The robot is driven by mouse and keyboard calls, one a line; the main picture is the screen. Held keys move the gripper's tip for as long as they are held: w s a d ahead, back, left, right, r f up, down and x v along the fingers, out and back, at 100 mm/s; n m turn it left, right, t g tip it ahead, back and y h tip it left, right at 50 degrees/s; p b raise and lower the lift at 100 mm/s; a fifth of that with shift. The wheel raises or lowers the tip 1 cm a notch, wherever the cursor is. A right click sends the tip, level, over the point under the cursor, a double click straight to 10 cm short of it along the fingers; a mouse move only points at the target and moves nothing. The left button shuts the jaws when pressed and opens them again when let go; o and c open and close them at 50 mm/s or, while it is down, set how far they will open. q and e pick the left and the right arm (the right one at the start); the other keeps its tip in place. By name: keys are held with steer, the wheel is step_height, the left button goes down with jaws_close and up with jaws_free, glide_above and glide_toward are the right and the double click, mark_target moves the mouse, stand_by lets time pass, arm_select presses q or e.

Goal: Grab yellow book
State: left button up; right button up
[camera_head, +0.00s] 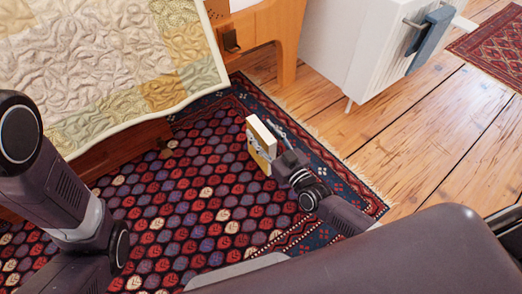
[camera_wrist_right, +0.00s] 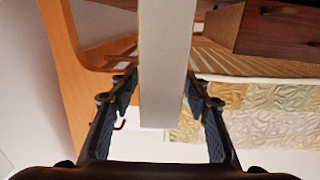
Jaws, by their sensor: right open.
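The yellow book (camera_head: 259,143) shows in the head view over the patterned rug, with a pale cream edge and a yellow cover. It looks upright; whether it rests on the rug I cannot tell. My right gripper (camera_head: 276,144) is right beside it, one finger showing along its right side. In the right wrist view the book (camera_wrist_right: 165,60) is a long pale block between the two spread fingers of my right gripper (camera_wrist_right: 162,92). A gap shows on each side of it. My left arm shows at the left of the head view, but its gripper is out of view.
A bed with a patchwork quilt (camera_head: 105,70) stands at the upper left, its wooden leg (camera_head: 287,52) near the rug's edge. A white cabinet or heater (camera_head: 365,45) stands at the upper right. The patterned rug (camera_head: 190,215) and wooden floor (camera_head: 420,125) are mostly clear.

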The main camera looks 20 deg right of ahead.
steer(key=shift+w, duration=0.35)
jaws_close()
steer(key=shift+r, duration=0.1)
